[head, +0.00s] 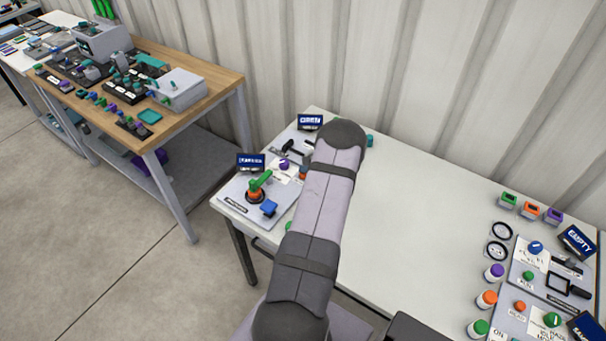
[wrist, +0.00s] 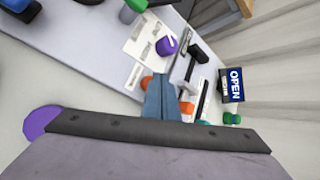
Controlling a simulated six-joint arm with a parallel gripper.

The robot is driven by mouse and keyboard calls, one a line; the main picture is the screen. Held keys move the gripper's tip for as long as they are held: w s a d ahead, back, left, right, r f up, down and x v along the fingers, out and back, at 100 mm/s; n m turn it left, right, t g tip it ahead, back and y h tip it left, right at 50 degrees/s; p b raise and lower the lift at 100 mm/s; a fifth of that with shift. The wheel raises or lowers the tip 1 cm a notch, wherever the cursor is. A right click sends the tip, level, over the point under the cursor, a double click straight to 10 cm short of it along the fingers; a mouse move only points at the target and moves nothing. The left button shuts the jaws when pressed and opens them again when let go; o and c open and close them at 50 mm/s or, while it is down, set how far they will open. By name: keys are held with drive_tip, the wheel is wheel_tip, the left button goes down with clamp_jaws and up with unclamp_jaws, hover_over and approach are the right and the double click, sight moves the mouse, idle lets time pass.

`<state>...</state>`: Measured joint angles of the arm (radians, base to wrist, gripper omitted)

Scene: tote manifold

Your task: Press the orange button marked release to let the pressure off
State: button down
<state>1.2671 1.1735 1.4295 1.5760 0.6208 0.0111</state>
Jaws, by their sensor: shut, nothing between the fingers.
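My gripper (wrist: 163,100) shows in the wrist view with its blue-grey fingers shut and empty, pointing down over the panel. An orange round part (wrist: 146,82) peeks out at the left of the fingers, and another orange part (wrist: 187,108) at their right. Any release marking is hidden or too small to read, and I cannot tell whether the fingertips touch either part. In the head view my arm hides the gripper; a bit of orange (head: 303,173) shows beside the arm on the panel (head: 231,192).
Close by are a purple knob (wrist: 166,45), a black handle (wrist: 191,66), a green lever (head: 260,181) and a blue part (head: 269,208). An OPEN sign (wrist: 236,84) stands at the back. Another panel (head: 515,275) is at the table's right; the table's middle (head: 420,220) is clear.

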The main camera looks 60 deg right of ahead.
drive_tip(key=shift+f+b, duration=0.45)
drive_tip(key=shift+b, duration=0.1)
idle(0.4)
drive_tip(key=shift+r, duration=0.1)
idle(0.4)
drive_tip(key=shift+r+p, duration=0.35)
drive_tip(key=shift+r, duration=0.5)
drive_tip(key=shift+r, duration=0.1)
drive_tip(key=shift+r+p, duration=1.25)
drive_tip(key=shift+r, duration=1.15)
